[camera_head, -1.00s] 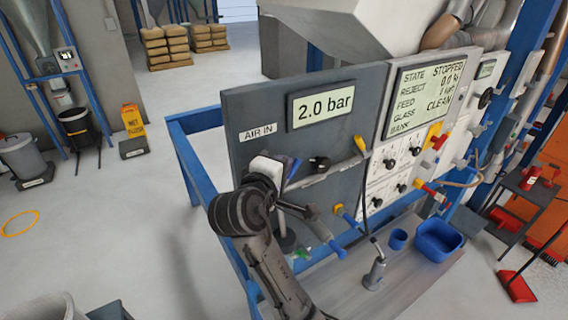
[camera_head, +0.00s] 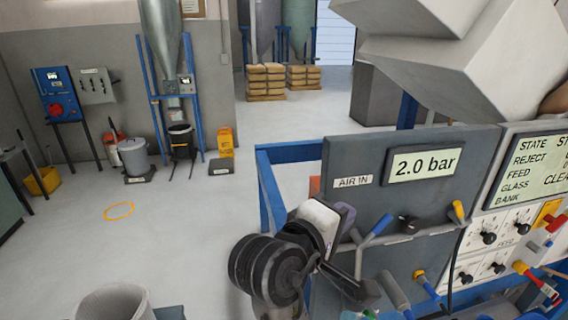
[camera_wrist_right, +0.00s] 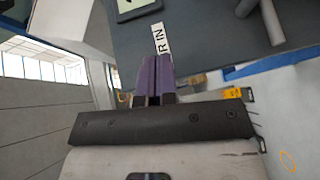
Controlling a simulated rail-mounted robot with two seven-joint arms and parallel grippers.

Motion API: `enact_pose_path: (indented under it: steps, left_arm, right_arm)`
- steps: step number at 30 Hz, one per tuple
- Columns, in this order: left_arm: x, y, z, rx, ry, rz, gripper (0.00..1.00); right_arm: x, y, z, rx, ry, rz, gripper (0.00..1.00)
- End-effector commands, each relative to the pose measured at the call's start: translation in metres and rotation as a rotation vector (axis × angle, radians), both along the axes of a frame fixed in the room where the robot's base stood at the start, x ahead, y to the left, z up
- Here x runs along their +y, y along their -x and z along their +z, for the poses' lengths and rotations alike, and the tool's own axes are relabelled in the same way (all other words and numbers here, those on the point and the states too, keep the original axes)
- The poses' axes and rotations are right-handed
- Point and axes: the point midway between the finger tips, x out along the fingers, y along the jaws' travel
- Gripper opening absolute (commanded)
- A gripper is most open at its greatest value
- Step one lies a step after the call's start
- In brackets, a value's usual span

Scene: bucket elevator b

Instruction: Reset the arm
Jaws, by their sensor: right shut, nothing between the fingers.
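My right arm (camera_head: 270,268) reaches up at the lower middle of the head view, in front of the grey panel (camera_head: 378,160). My right gripper (camera_head: 345,213) has a pale body and purple fingers beside the panel's left part, below the AIR IN label (camera_head: 353,181). In the right wrist view the purple fingers (camera_wrist_right: 151,65) are pressed together with nothing between them. The label (camera_wrist_right: 160,38) and panel (camera_wrist_right: 205,35) lie beyond the fingertips. I cannot tell the exact gap to the panel. My left gripper is not in view.
A blue frame (camera_head: 268,200) edges the panel. A gauge (camera_head: 427,165) reads 2.0 bar. Handles and valves (camera_head: 408,223) stick out close to the arm's right. Open floor (camera_head: 190,225) lies left, with a grey bin (camera_head: 132,156) and yellow sign (camera_head: 225,143) farther back.

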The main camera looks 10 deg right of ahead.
Motion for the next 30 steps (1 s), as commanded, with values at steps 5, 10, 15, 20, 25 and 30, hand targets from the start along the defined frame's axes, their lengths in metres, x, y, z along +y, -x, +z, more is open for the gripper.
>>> enact_pose_path:
  steps: [5,10,15,20,25,30]
  left_arm:
    - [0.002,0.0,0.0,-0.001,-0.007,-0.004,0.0]
    - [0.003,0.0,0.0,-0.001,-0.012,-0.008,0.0]
    - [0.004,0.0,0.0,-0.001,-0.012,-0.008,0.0]
    - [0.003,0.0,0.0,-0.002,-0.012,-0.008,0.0]
    - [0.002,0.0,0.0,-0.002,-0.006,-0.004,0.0]
    - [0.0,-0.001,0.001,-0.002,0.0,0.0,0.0]
  right_arm:
    - [0.0,0.0,0.0,-0.108,-0.071,-0.013,0.0]
    - [0.012,-0.014,-0.003,-0.332,-0.295,0.072,0.0]
    - [0.035,-0.021,0.001,-0.537,-0.659,0.275,0.0]
    - [0.044,-0.017,0.01,-0.645,-0.933,0.424,0.0]
    - [0.044,-0.009,-0.019,-0.646,-1.172,0.523,0.0]
    - [0.036,0.01,-0.088,-0.536,-1.343,0.551,0.0]
